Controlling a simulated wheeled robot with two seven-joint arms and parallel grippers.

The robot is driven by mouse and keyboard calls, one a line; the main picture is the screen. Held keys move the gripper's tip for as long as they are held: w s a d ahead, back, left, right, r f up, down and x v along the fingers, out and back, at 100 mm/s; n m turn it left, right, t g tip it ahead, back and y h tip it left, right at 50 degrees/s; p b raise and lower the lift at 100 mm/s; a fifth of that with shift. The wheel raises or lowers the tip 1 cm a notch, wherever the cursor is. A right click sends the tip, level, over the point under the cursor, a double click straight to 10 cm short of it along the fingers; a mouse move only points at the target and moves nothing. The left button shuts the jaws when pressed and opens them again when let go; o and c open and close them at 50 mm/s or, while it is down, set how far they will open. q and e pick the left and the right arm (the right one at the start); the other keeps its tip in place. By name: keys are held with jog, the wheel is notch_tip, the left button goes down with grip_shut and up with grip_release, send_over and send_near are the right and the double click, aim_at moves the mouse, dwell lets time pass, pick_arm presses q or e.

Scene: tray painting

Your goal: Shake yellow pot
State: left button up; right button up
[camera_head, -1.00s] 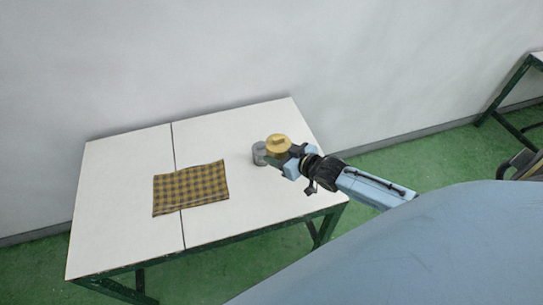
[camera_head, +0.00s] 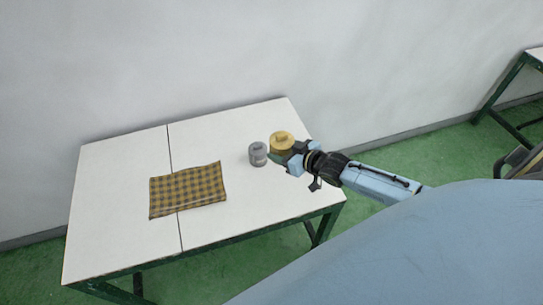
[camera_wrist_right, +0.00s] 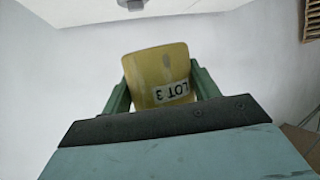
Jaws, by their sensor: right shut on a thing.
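The yellow pot (camera_head: 282,141) is held by my right gripper (camera_head: 287,153) at the right part of the white table. In the right wrist view the yellow pot (camera_wrist_right: 160,72) sits between the two green fingers, with a "LOT 3" label that reads upside down and a slightly tilted body. My right gripper (camera_wrist_right: 160,90) is shut on it. The pot appears to be above the table; its base is hidden in the head view. My left gripper is not in view.
A grey pot (camera_head: 258,154) stands on the table just left of the yellow pot. A yellow-and-dark checked cloth (camera_head: 188,189) lies left of it. The white table (camera_head: 115,190) has bare room at the left, back and front right. A wall is behind.

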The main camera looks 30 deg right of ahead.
jog(key=shift+a, duration=3.5)
jog(key=d, duration=0.7)
jog(key=a, duration=0.3)
jog(key=shift+a+r+p, duration=0.1)
jog(key=shift+a+p, duration=0.05)
jog(key=shift+p, duration=0.2)
jog(key=shift+a, duration=0.15)
